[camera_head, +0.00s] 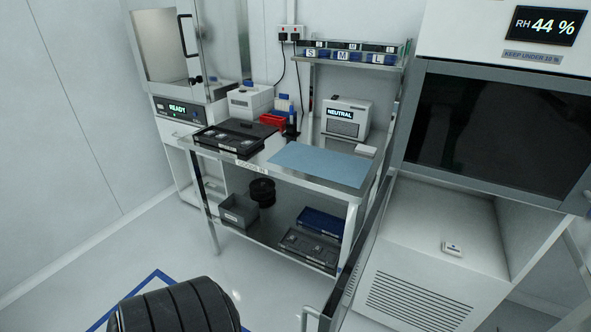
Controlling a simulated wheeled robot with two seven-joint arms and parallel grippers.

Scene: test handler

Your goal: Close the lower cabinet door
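The lower cabinet door (366,236) stands open, swung out toward me from the left side of the white cabinet and seen nearly edge-on. A metal handle (305,318) shows near its free end at the bottom edge of the picture. The lower compartment (430,215) is exposed, and a small white item (452,249) lies on its light floor. The upper door (480,135) with the dark window appears shut. The lowest part of the door is cut off by the frame.
A metal bench (352,195) with a blue mat (318,164), black trays (235,136) and a lower shelf of bins stands left of the door. The cabinet display (544,25) reads RH 44 %. Floor (240,275) in front of the bench is clear.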

